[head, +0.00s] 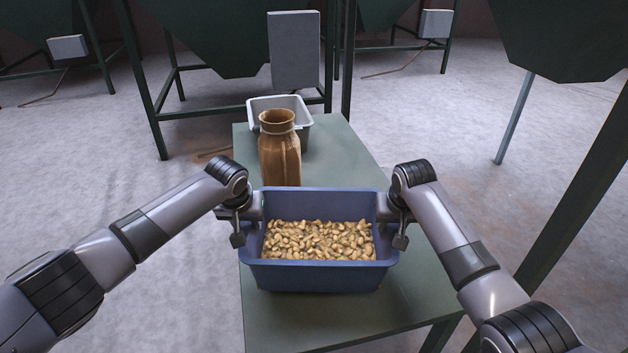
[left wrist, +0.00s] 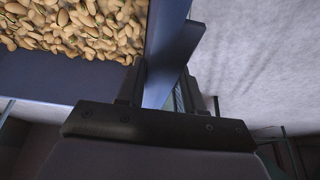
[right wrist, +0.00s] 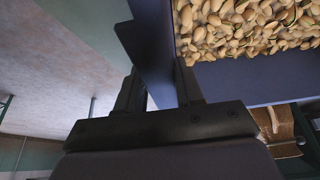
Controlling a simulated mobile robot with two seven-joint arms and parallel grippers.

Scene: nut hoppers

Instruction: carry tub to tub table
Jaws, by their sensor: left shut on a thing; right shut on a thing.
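A blue tub (head: 320,277) filled with pistachio-like nuts (head: 318,240) is over the near part of a green table (head: 420,300). I cannot tell whether its base touches the tabletop. My left gripper (head: 245,222) is shut on the tub's left wall. In the left wrist view, the fingers (left wrist: 160,88) straddle that wall. My right gripper (head: 396,225) is shut on the tub's right wall. In the right wrist view, the fingers (right wrist: 160,92) straddle it, with nuts (right wrist: 245,25) inside. The tub looks level.
A grey-white bin (head: 262,103) sits behind the sack at the far end. Green hoppers on legs (head: 210,35) stand around. A green post (head: 575,210) rises at right. Open floor lies left.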

